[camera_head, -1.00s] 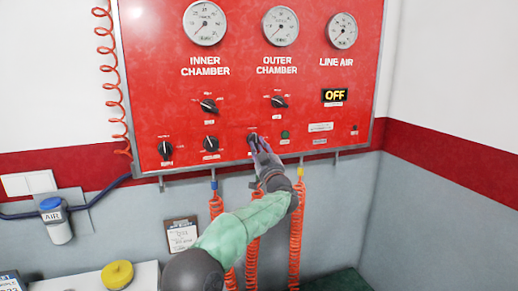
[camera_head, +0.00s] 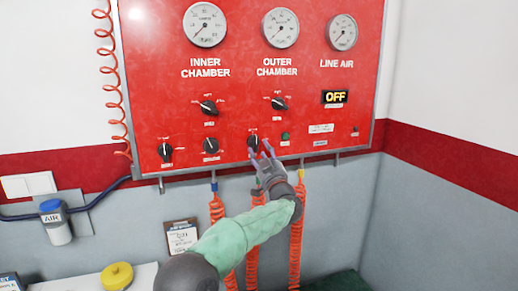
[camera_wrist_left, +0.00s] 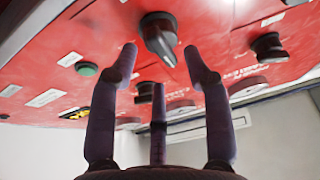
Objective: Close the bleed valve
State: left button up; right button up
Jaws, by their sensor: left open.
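The red panel (camera_head: 330,110) carries several black knobs with labels too small to read, so I cannot tell which one is the bleed valve. The rightmost knob of the bottom row (camera_head: 253,142) is just above my left gripper (camera_head: 262,153). My left gripper is open and empty, its fingers spread just below and in front of that knob, apart from it. In the left wrist view, a black knob with a pointed handle (camera_wrist_left: 159,35) lies beyond the spread fingers (camera_wrist_left: 160,62), with a gap. My right gripper is in no view.
Other knobs sit close by, at lower left (camera_head: 211,145) and above right (camera_head: 279,103). A green button (camera_head: 285,136) is just right of the gripper. Orange coiled hoses (camera_head: 296,225) hang below the panel. An OFF display (camera_head: 335,96) is at right.

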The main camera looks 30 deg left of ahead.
pick_arm(q)
jog(key=v, duration=0.9)
jog(key=shift+r, duration=0.2)
jog(key=shift+s, duration=0.15)
